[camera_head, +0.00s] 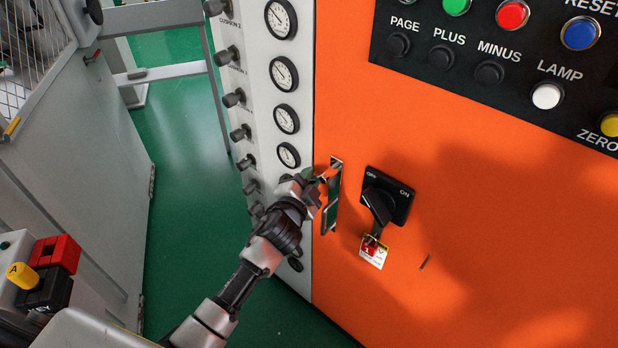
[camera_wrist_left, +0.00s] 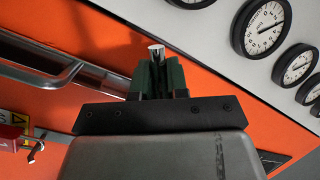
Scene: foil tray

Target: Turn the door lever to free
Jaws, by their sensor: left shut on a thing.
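The door lever is set in a tall silver metal frame (camera_head: 331,212) on the orange cabinet door (camera_head: 450,250), near its left edge. My left gripper (camera_head: 323,178) is at the upper part of this frame. In the left wrist view the dark green fingers (camera_wrist_left: 161,80) are shut on the silver lever (camera_wrist_left: 156,50), whose end shows between them. The metal frame (camera_wrist_left: 45,72) runs off to the left there. Most of the lever is hidden by my gripper in the head view. My right gripper is in neither view.
A black rotary switch (camera_head: 388,197) with a red-and-white tag (camera_head: 373,251) is just right of the lever. Gauges (camera_head: 285,75) and black knobs (camera_head: 227,55) line the white panel at left. A button panel (camera_head: 440,30) is above; green floor (camera_head: 185,130) lies left.

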